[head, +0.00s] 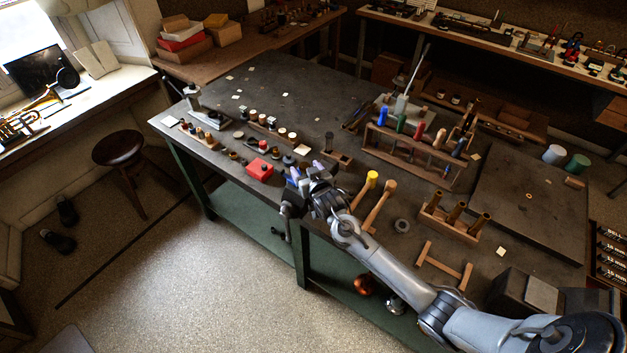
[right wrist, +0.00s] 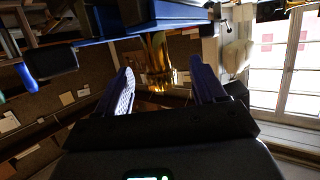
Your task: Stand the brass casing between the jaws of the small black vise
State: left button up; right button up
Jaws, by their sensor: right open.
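My right gripper (head: 305,171) is over the front edge of the dark workbench, with its fingers apart. Its two blue fingers (right wrist: 162,88) also show apart in the right wrist view. A shiny brass piece, seemingly the brass casing (right wrist: 157,58), shows upright in the gap beyond the fingertips; I cannot tell whether it touches them. A dark block with blue faces (right wrist: 150,14) is just above it in that view and may be part of the vise. At the bench edge, a dark clamp screw and handle, seemingly of the small vise (head: 286,211), hang below my gripper, which hides the jaws.
A wooden rack (head: 447,226) with brass cylinders stands right of my arm. Mallets (head: 378,205) lie beside my wrist. A tool rack (head: 410,150) stands behind. The bench's back left (head: 285,85) is mostly clear.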

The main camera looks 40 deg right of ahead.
jog(key=v, duration=0.9)
jog(key=shift+s+a, duration=0.1)
